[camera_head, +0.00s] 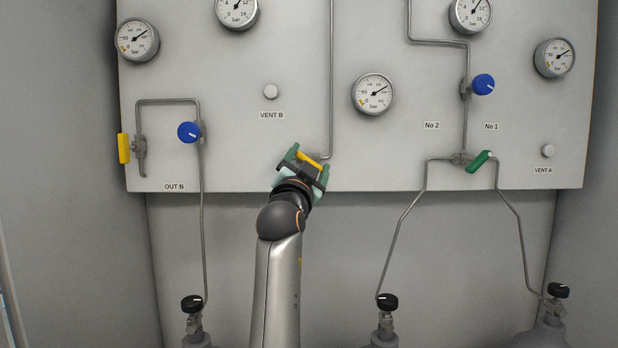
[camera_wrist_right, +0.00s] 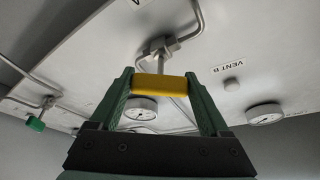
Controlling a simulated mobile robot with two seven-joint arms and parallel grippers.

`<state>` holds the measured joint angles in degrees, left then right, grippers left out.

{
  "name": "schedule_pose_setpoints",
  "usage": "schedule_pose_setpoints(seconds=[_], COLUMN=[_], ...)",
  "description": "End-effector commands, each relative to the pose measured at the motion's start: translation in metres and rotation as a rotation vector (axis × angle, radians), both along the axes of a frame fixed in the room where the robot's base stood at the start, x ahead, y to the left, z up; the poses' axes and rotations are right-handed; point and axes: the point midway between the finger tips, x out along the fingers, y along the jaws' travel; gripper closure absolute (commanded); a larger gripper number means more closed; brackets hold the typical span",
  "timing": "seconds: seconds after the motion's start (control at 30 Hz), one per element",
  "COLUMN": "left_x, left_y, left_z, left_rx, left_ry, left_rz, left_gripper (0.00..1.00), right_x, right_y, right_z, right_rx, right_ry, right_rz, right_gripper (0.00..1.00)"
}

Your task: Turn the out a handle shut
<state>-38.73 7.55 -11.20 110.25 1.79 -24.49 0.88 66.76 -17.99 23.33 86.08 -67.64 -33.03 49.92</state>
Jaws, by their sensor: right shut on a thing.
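The yellow handle (camera_head: 309,160) held by my right gripper (camera_head: 306,164) is on a valve low in the middle of the panel. Its OUT A label does not show, perhaps hidden by my gripper. In the head view the handle slants down to the right. In the right wrist view the yellow handle (camera_wrist_right: 160,86) lies between the two green fingers, which are shut on it. The metal valve body (camera_wrist_right: 158,50) is just behind it. My left gripper is not in view.
Another yellow handle (camera_head: 124,148) stands upright near the OUT B label (camera_head: 174,187). Blue knobs (camera_head: 189,132) (camera_head: 483,84), a green handle (camera_head: 479,161) and gauges (camera_head: 372,94) sit on the panel. Gas bottles with black knobs (camera_head: 387,302) stand below. The wall around my arm is clear.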

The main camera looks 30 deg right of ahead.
Motion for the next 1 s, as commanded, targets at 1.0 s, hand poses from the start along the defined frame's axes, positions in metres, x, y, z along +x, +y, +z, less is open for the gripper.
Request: schedule_pose_setpoints(seconds=[1.0], left_x=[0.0], left_y=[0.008], left_z=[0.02], left_rx=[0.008], left_ry=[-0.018], left_rz=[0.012], left_gripper=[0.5], right_x=[0.0], right_y=[0.0], right_z=[0.004], right_rx=[0.742], right_ry=[-0.457], right_rz=[0.003], right_gripper=[0.76])
